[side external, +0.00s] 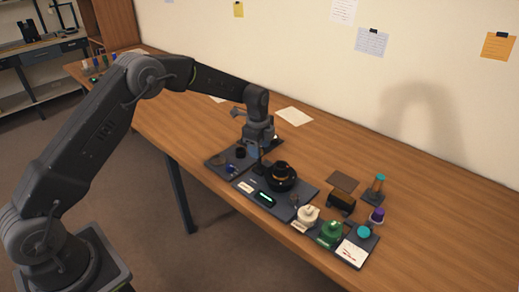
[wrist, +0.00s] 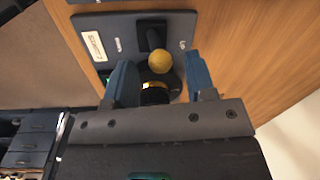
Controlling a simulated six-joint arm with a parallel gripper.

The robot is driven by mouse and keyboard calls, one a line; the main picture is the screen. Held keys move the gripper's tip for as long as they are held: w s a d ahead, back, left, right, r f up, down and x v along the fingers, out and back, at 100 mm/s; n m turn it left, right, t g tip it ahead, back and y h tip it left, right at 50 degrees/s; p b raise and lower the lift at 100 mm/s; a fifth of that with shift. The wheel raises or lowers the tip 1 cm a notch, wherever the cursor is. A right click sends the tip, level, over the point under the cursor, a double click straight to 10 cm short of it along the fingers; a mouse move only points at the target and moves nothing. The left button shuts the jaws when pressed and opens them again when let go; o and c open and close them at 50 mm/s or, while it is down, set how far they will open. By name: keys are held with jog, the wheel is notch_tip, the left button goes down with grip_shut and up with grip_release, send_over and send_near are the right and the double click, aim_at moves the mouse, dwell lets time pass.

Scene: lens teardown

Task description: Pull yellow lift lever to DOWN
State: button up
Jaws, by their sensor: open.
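In the wrist view, the yellow lift lever shows as a round yellow knob (wrist: 159,61) on a dark arm, over a dark slot in a grey panel (wrist: 130,22). My gripper (wrist: 160,73) is open, with one blue finger on each side of the knob in the picture. I see no finger touching the knob, and I cannot tell how deep it sits between them. In the side external view, my gripper (side external: 257,145) points down over the dark station plates, and I cannot make out the lever there. The lever's DOWN mark is not readable.
A black lens with an orange ring (side external: 282,177) stands close to the right of my gripper. A cream pot (side external: 307,217), a green pot (side external: 330,233) and a purple-topped container (side external: 376,216) stand further right.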

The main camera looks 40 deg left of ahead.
jog(key=shift+f, duration=0.65)
grip_shut()
